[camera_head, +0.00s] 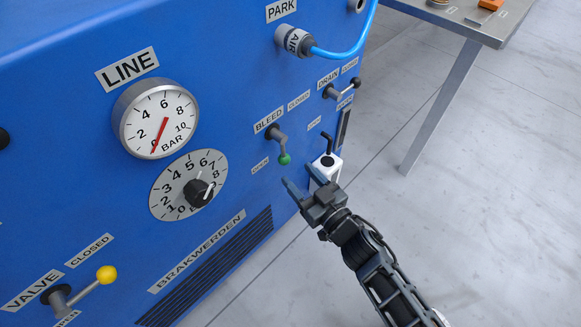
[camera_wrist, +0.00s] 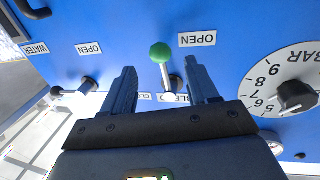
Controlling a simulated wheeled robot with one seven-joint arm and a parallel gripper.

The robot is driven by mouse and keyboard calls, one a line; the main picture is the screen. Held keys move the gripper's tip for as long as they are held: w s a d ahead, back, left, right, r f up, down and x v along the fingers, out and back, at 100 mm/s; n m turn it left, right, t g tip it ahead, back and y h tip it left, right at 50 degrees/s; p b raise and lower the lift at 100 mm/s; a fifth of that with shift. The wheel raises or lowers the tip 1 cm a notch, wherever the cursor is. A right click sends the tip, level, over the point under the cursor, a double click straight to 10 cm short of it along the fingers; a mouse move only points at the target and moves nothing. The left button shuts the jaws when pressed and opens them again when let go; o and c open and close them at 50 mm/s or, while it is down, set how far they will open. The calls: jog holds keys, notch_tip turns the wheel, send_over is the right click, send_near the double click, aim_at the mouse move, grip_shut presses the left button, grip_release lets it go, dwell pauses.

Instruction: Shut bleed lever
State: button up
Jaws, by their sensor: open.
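The bleed lever (camera_head: 279,146) is a short grey handle with a green ball knob, on the blue panel under the BLEED label. It points down, its knob beside the OPEN label (camera_head: 260,165); the CLOSED label (camera_head: 298,100) is up and right of its pivot. My gripper (camera_head: 299,176) is open and empty, just below and right of the knob. In the wrist view, the green knob (camera_wrist: 161,52) and its stem appear between the two spread fingers of my gripper (camera_wrist: 161,75). I see no contact, and the exact gap is hard to tell.
The drain lever (camera_head: 343,91) with a black knob is up and right. A white box with a black stick (camera_head: 326,165) is behind my gripper. The dial knob (camera_head: 200,192) and yellow-knobbed valve lever (camera_head: 90,286) are left. A table (camera_head: 460,25) stands back right.

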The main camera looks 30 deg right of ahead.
aim_at(282, 148)
jog(key=w, duration=0.4)
jog(key=shift+w+a+b, duration=0.3)
jog(key=shift+w+b, duration=0.1)
grip_shut()
dwell(0.4)
